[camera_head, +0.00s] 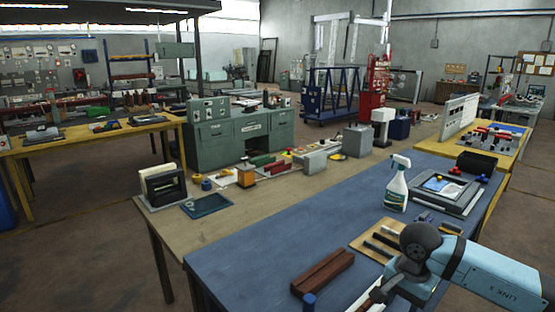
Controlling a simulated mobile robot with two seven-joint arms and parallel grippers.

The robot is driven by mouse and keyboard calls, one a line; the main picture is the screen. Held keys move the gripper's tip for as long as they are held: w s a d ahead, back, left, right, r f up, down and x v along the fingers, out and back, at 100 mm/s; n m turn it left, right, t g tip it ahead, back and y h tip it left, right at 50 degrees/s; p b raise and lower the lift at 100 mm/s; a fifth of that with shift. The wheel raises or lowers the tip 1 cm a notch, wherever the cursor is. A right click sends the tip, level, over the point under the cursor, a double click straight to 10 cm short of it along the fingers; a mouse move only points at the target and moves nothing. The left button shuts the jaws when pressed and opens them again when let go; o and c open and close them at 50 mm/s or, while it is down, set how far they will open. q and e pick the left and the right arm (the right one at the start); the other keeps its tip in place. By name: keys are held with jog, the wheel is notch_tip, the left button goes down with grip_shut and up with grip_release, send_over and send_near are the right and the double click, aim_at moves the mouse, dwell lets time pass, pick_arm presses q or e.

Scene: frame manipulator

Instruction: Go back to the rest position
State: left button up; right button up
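My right arm comes in at the lower right as a light blue link with a dark round joint. It reaches over the near part of the blue-topped table (260,265). I make out no gripper fingers on it; the arm runs on past the bottom edge of the picture. My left arm and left gripper are not in view. A reddish-brown grooved block (322,273) lies on the blue table to the left of my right arm. A wooden board (376,240) with dark bars lies just behind the arm and is partly hidden by it.
A white and green spray bottle (397,187) stands upright behind the board. A dark case (446,190) lies to its right. A blue cylinder (309,302) is at the near edge. The blue tabletop's left part is clear. A wooden workbench (190,232) adjoins behind.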

jog(key=s+a+f+m+g+y+p, duration=0.1)
jog(key=s+a+m+y, duration=0.15)
jog(key=a, duration=0.35)
jog(key=s+a+m+g+y, duration=0.1)
jog(key=s+a+y, duration=0.2)
jog(key=a+y, duration=0.15)
jog(key=s+a+f+m+g+y+p, duration=0.1)
jog(key=s+a+y, duration=0.2)
jog(key=a, duration=0.4)
jog(key=s+a+r+m+t+y+p, duration=0.1)
jog(key=a+r+m+t+y, duration=0.25)
jog(key=m, duration=0.55)
jog(key=s+a+r+m+t+y+p, duration=0.1)
jog(key=r+m+t+y+p, duration=0.2)
jog(key=m+y, duration=0.45)
jog(key=s+d+f+m+t+h, duration=0.1)
jog(key=d+f+m+t+h, duration=0.45)
jog(key=m, duration=0.75)
jog(key=s+d+f+m+t+h, duration=0.1)
jog(key=d+f+m+t+h, duration=0.45)
jog(key=m, duration=0.85)
jog(key=s+d+f+m+g+h+p, duration=0.2)
jog(key=s+d+f+m+g+h, duration=0.1)
jog(key=s+f+m+h, duration=0.4)
jog(key=s+d+f+m, duration=0.1)
jog(key=s+f+m, duration=0.2)
jog(key=s+m, duration=0.1)
jog(key=shift+s+f+g, duration=0.15)
jog(key=shift+f+g, duration=0.2)
